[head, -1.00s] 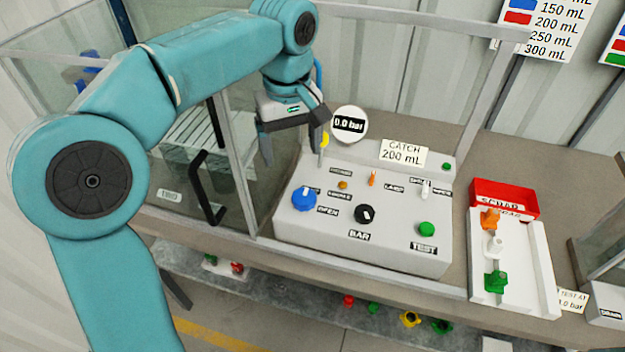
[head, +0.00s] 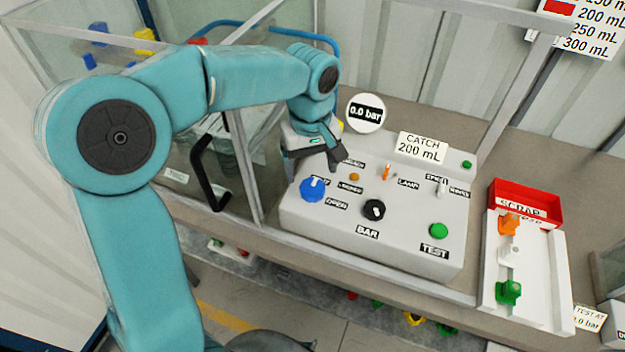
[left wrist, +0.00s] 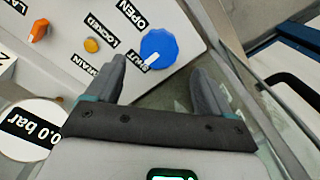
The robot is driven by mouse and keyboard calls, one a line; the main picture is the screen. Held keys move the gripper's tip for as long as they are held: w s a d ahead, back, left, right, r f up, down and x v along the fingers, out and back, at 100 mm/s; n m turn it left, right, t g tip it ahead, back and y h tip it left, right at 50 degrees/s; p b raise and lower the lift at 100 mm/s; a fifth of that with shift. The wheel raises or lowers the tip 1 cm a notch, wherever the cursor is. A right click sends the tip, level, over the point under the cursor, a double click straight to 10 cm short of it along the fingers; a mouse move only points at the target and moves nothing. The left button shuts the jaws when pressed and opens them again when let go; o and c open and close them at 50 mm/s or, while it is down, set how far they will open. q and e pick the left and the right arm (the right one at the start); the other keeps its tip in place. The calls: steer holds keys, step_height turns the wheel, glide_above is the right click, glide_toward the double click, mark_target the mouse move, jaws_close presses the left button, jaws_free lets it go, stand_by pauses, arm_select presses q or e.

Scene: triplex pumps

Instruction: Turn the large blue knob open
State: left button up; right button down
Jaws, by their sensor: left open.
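The large blue knob (head: 312,189) sits at the left of the sloped grey control panel (head: 410,262). In the left wrist view the blue knob (left wrist: 160,43) lies beyond the fingertips, between their lines, with its white mark towards the SHUT label (left wrist: 137,63). The OPEN label (left wrist: 132,16) is at its other side. My left gripper (head: 314,170) is open and empty, just behind and above the knob in the head view. Its two fingers also show in the left wrist view (left wrist: 157,72), apart from the knob as far as I can tell. My right gripper is out of view.
A black knob (head: 373,210), green TEST button (head: 439,230) and small orange switch (head: 387,171) share the panel. A round 0.0 bar gauge (head: 366,113) stands behind. A clear case with a black handle (head: 204,172) is left; a red scrap bin (head: 527,203) is right.

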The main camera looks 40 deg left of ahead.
mark_target(312, 184)
arm_select(q)
steer(key=f, duration=0.5)
steer(key=shift+w, duration=0.25)
steer(key=shift+s+f, duration=0.1)
steer(key=shift+s, duration=0.1)
steer(key=shift+w, duration=0.15)
steer(key=c, duration=1)
steer(key=shift+c, duration=0.2)
